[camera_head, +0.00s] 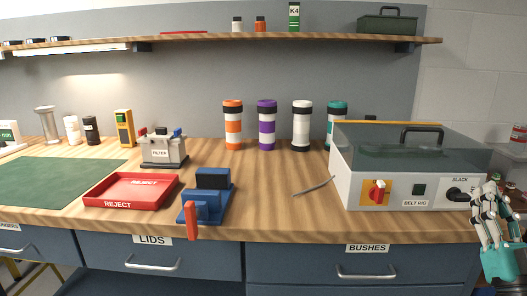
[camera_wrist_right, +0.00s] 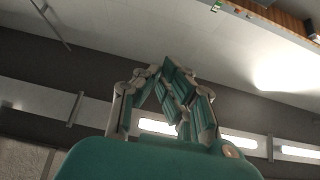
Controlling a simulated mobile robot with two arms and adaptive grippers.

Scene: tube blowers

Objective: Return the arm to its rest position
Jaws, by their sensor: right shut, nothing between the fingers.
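My right gripper (camera_head: 488,192) is at the right edge of the head view, fingers pointing up, with its teal wrist below them. It overlaps the right front corner of the belt rig (camera_head: 350,190), close to the black SLACK knob (camera_head: 456,194); I cannot tell whether it touches either. In the right wrist view the same gripper (camera_wrist_right: 165,72) has its fingers drawn together with nothing held, against the ceiling and lights. My left gripper is in neither view.
The belt rig has a clear lid with a dark handle and a red switch (camera_head: 376,192). A blue vise (camera_head: 207,195), a red REJECT tray (camera_head: 108,203) and several capped tubes stand on the wooden bench (camera_head: 280,215). A thin grey strip (camera_head: 315,187) lies left of the rig.

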